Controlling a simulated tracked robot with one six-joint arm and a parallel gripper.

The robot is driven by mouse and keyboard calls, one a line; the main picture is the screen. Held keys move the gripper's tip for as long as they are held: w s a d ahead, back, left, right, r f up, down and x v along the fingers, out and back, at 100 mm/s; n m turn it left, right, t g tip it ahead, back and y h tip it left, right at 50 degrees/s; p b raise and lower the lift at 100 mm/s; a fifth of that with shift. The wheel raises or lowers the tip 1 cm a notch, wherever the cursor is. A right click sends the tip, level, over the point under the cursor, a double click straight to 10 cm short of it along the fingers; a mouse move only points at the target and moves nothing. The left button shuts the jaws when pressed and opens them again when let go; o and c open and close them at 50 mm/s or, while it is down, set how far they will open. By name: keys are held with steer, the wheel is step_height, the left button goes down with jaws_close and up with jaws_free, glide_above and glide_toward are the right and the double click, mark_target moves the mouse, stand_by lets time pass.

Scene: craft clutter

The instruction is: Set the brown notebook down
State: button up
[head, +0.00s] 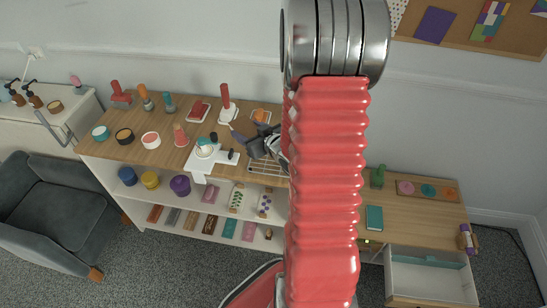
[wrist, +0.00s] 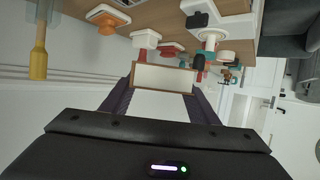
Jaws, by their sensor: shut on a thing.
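My gripper (head: 262,143) is above the back shelf top, just left of my red arm in the head view. In the wrist view the dark purple fingers (wrist: 160,98) are shut on the brown notebook (wrist: 164,77). It shows there as a pale panel with a thin brown border, seen end-on between the fingers. I cannot make out the notebook clearly in the head view, where the gripper and arm cover that spot. I cannot tell whether it touches anything below.
A wire rack (head: 266,166) lies at the shelf top's front edge, close under my gripper. A white machine (head: 212,158), stamps and paint pots crowd the wooden shelf top (head: 172,157). The desk (head: 405,232) at right holds a teal notebook (head: 374,217); its white drawer (head: 430,275) is open.

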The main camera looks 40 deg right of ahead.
steer(key=s+d+f, duration=0.1)
steer(key=s+d, duration=0.5)
steer(key=d, duration=0.1)
steer(key=shift+d, duration=0.2)
steer(key=shift+f, duration=0.1)
steer(key=shift+f, duration=2.8)
steer(key=shift+f, duration=0.1)
steer(key=shift+f, duration=2)
steer(key=o, duration=1.1)
steer(key=shift+f+m, duration=0.1)
steer(key=shift+m, duration=0.2)
